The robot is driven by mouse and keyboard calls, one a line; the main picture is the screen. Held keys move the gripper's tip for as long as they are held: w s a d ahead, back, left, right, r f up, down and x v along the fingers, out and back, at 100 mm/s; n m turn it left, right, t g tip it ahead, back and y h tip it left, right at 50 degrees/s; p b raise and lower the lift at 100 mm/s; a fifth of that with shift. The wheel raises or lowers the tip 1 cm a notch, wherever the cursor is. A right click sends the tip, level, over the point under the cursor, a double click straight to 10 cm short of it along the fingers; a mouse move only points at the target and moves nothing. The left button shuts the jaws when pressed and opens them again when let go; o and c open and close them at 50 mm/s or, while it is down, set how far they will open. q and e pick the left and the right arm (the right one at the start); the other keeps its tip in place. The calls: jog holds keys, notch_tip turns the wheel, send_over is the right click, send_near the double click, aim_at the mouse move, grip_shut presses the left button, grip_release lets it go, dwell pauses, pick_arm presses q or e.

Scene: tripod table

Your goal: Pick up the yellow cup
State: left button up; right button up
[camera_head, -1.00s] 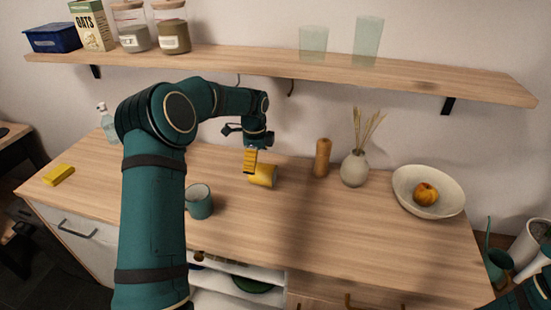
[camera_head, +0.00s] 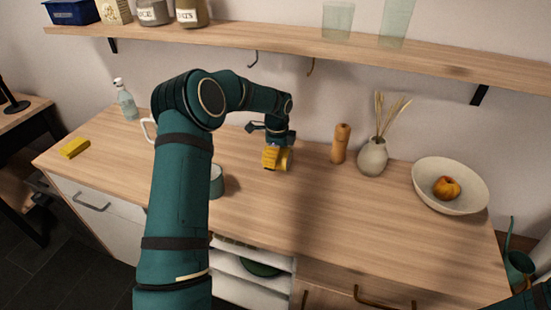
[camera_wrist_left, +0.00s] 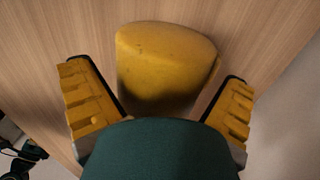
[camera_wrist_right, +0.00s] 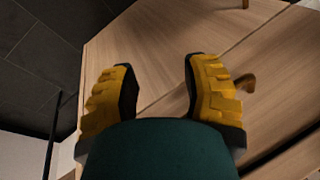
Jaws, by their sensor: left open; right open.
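The yellow cup (camera_head: 287,159) appears to lie on its side on the wooden counter, partly hidden by my left gripper in the head view. My left gripper (camera_head: 270,158) points down at it, its yellow fingers beside the cup. In the left wrist view the cup (camera_wrist_left: 165,60) sits between the two spread fingers of my left gripper (camera_wrist_left: 155,72), with a gap on each side. Its lower part is hidden by the gripper body. My right gripper (camera_wrist_right: 155,62) is open and empty in the right wrist view, by a drawer handle (camera_wrist_right: 245,83).
A teal mug (camera_head: 217,182) and a white mug (camera_head: 149,128) are partly behind my left arm. A wooden mill (camera_head: 340,144), a vase (camera_head: 373,157) and a fruit bowl (camera_head: 450,203) stand right of the cup. A shelf (camera_head: 440,63) runs above. The front right counter is clear.

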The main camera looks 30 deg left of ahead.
pick_arm(q)
jog(key=shift+c, duration=0.3)
jog(key=c, duration=1.2)
jog(key=shift+o, duration=0.2)
jog(key=shift+r, duration=0.1)
jog(key=shift+s+r, duration=0.15)
jog(key=shift+r, duration=0.25)
notch_tip(320, 180, up, 6)
jog(key=shift+r+p, duration=0.15)
jog(key=shift+p, duration=0.9)
jog(key=s+d, duration=0.2)
jog(key=s, duration=0.7)
jog(key=s+d, duration=0.2)
jog(key=s, duration=0.8)
jog(key=shift+d+p, duration=0.3)
jog(key=shift+d, duration=0.05)
